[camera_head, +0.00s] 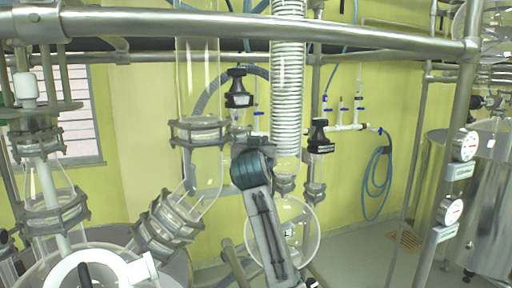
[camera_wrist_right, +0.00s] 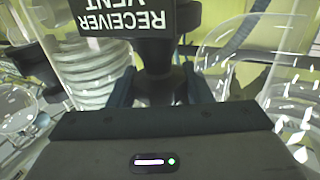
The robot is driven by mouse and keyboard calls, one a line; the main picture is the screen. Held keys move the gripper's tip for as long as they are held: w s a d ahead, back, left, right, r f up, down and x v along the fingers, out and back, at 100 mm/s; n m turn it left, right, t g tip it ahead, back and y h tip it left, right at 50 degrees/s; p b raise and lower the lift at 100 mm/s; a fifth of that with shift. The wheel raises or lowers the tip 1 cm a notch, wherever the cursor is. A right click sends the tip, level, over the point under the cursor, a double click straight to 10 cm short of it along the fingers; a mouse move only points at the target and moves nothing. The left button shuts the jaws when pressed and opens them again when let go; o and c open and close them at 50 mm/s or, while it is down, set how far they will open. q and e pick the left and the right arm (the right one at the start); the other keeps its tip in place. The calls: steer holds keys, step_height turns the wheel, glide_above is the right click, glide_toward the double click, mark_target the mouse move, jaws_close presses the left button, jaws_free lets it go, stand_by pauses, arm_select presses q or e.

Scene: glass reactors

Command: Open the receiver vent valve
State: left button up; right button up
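The receiver vent valve has a black handle (camera_head: 237,88) on a thin stem, left of the coiled glass condenser in the head view. The right wrist view shows its black label (camera_wrist_right: 125,18), reading "RECEIVER VENT" upside down, and the dark valve body (camera_wrist_right: 158,80) below it. My right gripper (camera_wrist_right: 158,98) has one dark blue finger on each side of that body, close to it. Whether the fingers press on it I cannot tell. In the head view my right arm rises from the bottom middle and its fingers are hidden. My left gripper is not in view.
The coiled condenser (camera_head: 287,85) stands just right of the valve. A second black valve handle (camera_head: 319,136) is further right. Clear glass tubes (camera_head: 199,85) and a round flask (camera_head: 296,232) are close by. A metal rail (camera_head: 250,27) crosses above.

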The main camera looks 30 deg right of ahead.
steer(key=shift+s+d+n+t+y, duration=0.1)
steer(key=shift+n+t+y, duration=0.2)
steer(key=shift+n+y, duration=0.2)
steer(key=n+t+y, duration=0.2)
steer(key=n+y, duration=0.1)
steer(key=y, duration=0.2)
steer(key=shift+n, duration=0.3)
steer(key=shift+n+t+y, duration=0.25)
steer(key=shift+n+y, duration=0.7)
steer(key=shift+y, duration=0.65)
steer(key=shift+n+t+y, duration=0.25)
steer(key=shift+n+y, duration=0.7)
steer(key=shift+y, duration=0.65)
steer(key=o, duration=0.8)
steer(key=shift+c, duration=0.2)
steer(key=shift+a, duration=0.2)
steer(key=m+h, duration=0.2)
steer(key=h, duration=0.1)
steer(key=m+h, duration=0.2)
steer(key=h, duration=0.2)
steer(key=shift+a+m+g, duration=0.1)
steer(key=shift+m+g, duration=0.2)
steer(key=shift+g, duration=0.1)
steer(key=shift+m+g+h, duration=0.7)
steer(key=shift+m+h, duration=0.25)
steer(key=shift+h, duration=0.4)
steer(key=shift+m+g+h, duration=0.7)
steer(key=shift+m+h, duration=0.25)
steer(key=shift+h, duration=0.4)
